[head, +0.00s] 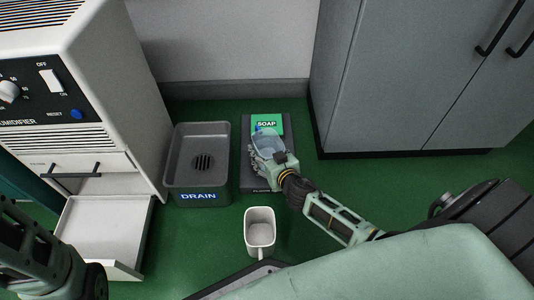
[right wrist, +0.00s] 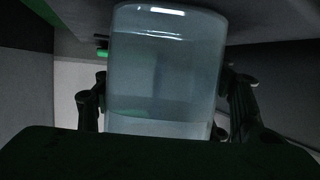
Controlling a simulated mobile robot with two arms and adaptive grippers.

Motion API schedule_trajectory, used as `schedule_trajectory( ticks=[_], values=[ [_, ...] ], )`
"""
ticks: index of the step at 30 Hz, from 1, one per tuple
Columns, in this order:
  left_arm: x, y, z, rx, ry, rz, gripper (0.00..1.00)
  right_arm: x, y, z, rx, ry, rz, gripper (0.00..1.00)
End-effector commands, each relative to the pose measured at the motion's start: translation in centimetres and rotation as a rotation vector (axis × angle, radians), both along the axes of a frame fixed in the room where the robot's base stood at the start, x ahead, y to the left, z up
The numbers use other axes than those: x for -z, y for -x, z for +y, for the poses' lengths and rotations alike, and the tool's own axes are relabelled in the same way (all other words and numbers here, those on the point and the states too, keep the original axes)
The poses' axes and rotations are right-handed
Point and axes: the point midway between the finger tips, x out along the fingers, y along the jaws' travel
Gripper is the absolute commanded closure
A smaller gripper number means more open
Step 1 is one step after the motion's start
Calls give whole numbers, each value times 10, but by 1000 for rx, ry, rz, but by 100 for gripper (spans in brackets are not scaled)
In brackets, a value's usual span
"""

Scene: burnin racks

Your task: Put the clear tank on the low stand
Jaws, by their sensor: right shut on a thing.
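The clear tank (head: 266,142) is a see-through, bluish, rounded container. My right gripper (head: 270,155) is shut on it, and the tank shows upright between the two fingers in the right wrist view (right wrist: 165,70). In the head view the tank is over the low stand (head: 248,178), a dark flat platform on the green floor. I cannot tell whether the tank's bottom touches the stand. The gripper and wrist hide part of the stand and of its front lettering. My left gripper is out of view; only part of my left arm shows at the lower left.
A green soap pack (head: 274,119) is at the stand's back, close behind the tank. A grey drain tray (head: 224,160) is just left of the stand. A white jug (head: 260,233) stands in front. A dehumidifier (head: 130,110) with an open drawer (head: 105,225) is left; grey cabinets (head: 400,90) stand right.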

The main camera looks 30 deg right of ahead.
Motion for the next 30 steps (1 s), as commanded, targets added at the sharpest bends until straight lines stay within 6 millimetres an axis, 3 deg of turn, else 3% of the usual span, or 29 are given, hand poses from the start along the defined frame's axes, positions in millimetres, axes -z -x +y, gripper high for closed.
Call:
schedule_trajectory(
  ticks=[7, 19, 26, 30],
  values=[
    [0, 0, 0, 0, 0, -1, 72, 0, 0, 0, 0, 0, 1, 17],
    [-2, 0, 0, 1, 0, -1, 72, -1, 4, 1, 1, -2, 1, 16],
    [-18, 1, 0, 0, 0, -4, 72, -16, 36, 3, 1, -3, 4, 16],
    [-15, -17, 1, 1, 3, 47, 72, -28, 64, 5, 2, -4, 3, 16]
  ],
)
